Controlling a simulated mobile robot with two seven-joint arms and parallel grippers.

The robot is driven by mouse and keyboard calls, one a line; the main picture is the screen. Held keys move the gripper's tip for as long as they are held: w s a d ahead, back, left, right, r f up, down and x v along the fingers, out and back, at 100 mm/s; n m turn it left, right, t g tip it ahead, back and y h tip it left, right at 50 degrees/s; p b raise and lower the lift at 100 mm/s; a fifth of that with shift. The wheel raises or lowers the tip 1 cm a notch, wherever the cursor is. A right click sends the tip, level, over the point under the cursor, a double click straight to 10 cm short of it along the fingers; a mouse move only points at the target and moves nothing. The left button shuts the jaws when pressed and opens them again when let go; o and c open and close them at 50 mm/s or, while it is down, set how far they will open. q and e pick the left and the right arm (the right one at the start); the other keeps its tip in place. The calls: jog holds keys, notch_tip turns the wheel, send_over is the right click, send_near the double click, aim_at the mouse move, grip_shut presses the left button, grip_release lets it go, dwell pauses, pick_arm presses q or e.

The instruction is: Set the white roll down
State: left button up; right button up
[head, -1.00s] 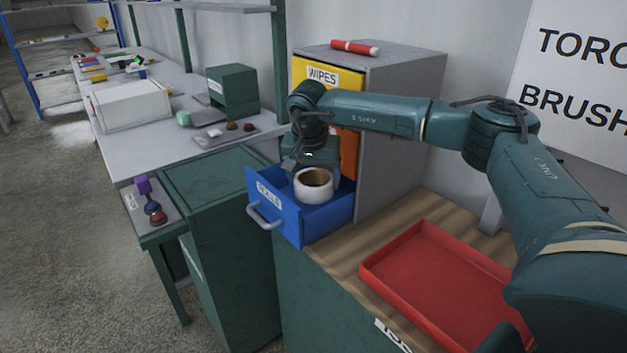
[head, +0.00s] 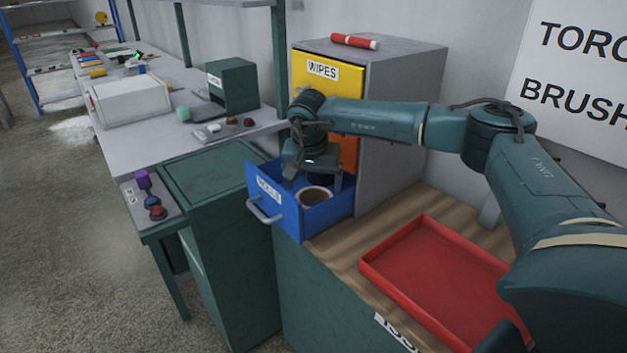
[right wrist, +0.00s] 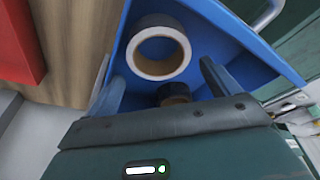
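The white roll (head: 314,194) sits low inside the open blue drawer (head: 277,212), its ring opening facing up. In the right wrist view the roll (right wrist: 181,53) lies just beyond my fingertips, with a gap on both sides. My right gripper (head: 314,180) is open above the drawer, its fingers spread to either side of the roll; it also shows in the right wrist view (right wrist: 161,72). A smaller dark roll (right wrist: 173,90) shows between the fingers there, partly hidden by the gripper body. My left gripper is not in view.
The drawer walls are close around the gripper. The yellow "WIPES" drawer (head: 314,76) and an orange drawer (head: 348,150) are above, in the grey cabinet (head: 400,130). An empty red tray (head: 440,275) lies on the wooden top at right. A red marker-like cylinder (head: 355,41) lies on the cabinet.

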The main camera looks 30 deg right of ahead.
jog(key=shift+r, duration=0.15)
jog(key=shift+r, duration=0.35)
jog(key=v, duration=1.2)
jog(key=shift+r+b, duration=0.15)
jog(key=shift+b, duration=0.15)
